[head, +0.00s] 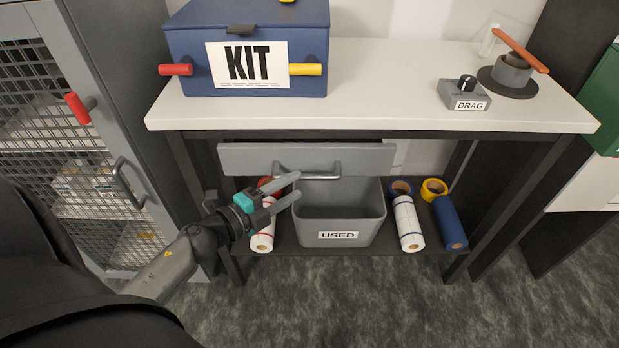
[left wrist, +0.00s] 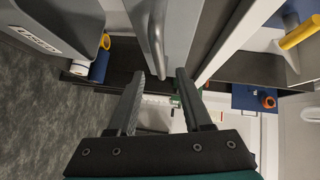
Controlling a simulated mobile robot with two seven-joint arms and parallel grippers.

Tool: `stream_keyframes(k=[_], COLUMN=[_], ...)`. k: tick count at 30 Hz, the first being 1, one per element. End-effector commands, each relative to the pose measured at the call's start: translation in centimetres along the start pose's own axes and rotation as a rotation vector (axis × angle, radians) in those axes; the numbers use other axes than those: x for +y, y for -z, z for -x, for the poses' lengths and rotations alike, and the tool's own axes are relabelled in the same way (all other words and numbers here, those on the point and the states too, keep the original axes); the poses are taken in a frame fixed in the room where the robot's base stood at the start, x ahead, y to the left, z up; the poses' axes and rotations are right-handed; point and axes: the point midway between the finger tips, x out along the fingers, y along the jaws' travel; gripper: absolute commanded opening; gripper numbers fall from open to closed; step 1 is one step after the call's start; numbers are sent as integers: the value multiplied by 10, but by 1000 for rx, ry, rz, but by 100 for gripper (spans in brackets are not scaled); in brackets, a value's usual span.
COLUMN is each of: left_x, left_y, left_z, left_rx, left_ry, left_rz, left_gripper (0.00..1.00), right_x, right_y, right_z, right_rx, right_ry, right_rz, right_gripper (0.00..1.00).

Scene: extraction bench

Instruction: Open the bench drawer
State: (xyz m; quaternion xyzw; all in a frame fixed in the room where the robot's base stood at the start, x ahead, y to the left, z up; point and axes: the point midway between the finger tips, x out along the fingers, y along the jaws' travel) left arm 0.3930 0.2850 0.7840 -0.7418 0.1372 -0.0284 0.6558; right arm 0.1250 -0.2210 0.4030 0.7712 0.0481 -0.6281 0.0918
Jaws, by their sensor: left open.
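The bench drawer (head: 245,159) has a wide grey front under the white bench top, and I see no opening into it. Its silver bar handle (head: 322,177) is at the middle of the front. My left gripper (head: 297,187) is open and empty, its fingertips close to the left part of the handle. In the left wrist view the handle (left wrist: 156,42) stands just beyond the gap between the fingertips (left wrist: 160,75), against the grey drawer front (left wrist: 180,25). I cannot tell whether a fingertip touches it. My right gripper is out of view.
A grey bin (head: 365,228) marked USED and several rolls, such as a blue one (head: 449,222), are on the shelf below. A blue KIT box (head: 190,50) and a DRAG control box (head: 452,97) stand on the bench top (head: 390,85). A mesh-door cabinet (head: 130,235) stands left.

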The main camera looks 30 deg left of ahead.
Motion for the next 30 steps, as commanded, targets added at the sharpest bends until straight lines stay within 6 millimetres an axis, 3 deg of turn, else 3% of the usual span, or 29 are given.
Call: stream_keyframes(k=[6,12,25,30], left_x=[0,0,0,0], left_y=[-1,0,0,0], left_z=[-34,-52,-58,-58], left_rx=[0,-1,-1,-1], left_ry=[2,1,-1,0], left_rz=[-2,0,-1,-1], left_gripper=[50,50,50,30], right_x=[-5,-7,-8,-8], right_y=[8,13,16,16], right_z=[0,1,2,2], right_rx=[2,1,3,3], right_ry=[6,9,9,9], right_rz=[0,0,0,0], right_gripper=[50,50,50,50])
